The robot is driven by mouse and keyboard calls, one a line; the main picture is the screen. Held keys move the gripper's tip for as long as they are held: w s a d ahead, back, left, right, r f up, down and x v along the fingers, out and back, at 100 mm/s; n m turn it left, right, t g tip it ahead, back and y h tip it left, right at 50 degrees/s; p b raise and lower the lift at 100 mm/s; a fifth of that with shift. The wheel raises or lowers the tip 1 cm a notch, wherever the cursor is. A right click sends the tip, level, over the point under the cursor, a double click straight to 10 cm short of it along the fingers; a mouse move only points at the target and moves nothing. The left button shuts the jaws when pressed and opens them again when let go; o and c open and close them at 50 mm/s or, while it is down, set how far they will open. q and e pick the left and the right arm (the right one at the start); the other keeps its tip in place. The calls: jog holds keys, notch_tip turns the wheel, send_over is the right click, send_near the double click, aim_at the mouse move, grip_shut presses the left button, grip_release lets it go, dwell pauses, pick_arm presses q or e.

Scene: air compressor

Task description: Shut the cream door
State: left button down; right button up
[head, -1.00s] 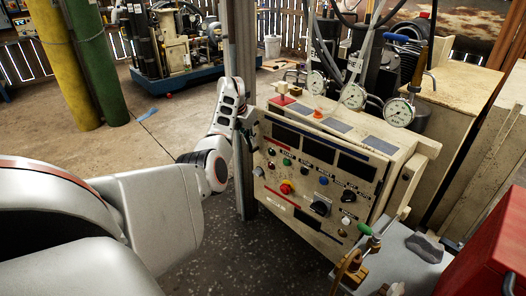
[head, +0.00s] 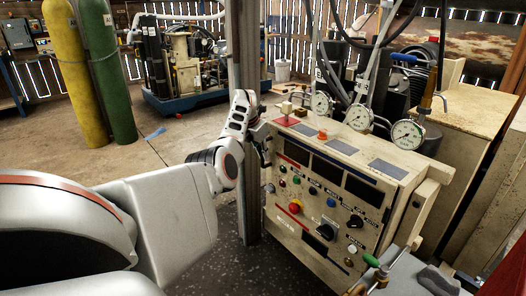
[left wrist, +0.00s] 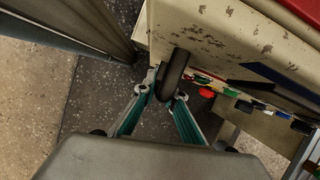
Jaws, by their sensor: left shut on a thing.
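The cream door (head: 335,235) is the front panel of a cream control cabinet (head: 345,142). It carries dark displays, coloured buttons and knobs. In the head view its left edge lies near the cabinet body; I cannot tell whether a small gap is left. My left gripper (head: 265,150) is at the door's upper left edge. In the left wrist view, my left gripper (left wrist: 170,92) is shut on a black handle (left wrist: 174,72) on the door's face. Most of the handle is hidden in the head view. My right gripper is not in view.
A grey metal post (head: 243,110) stands close to the left of the cabinet, right beside my left forearm. Yellow and green cylinders (head: 70,75) stand at the far left. Open floor (head: 160,150) lies between.

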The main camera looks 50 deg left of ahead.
pick_arm(q)
jog(key=c, duration=2.1)
grip_release()
jog(key=shift+w+r, duration=0.2)
jog(key=shift+w, duration=0.1)
jog(key=shift+c, duration=0.2)
jog(key=shift+o, duration=0.3)
jog(key=shift+w+f, duration=0.1)
jog(key=shift+s+r, duration=0.25)
jog(key=shift+s, duration=0.05)
jog(key=v, duration=1.1)
jog(key=shift+r, duration=0.2)
jog(key=shift+d, duration=0.1)
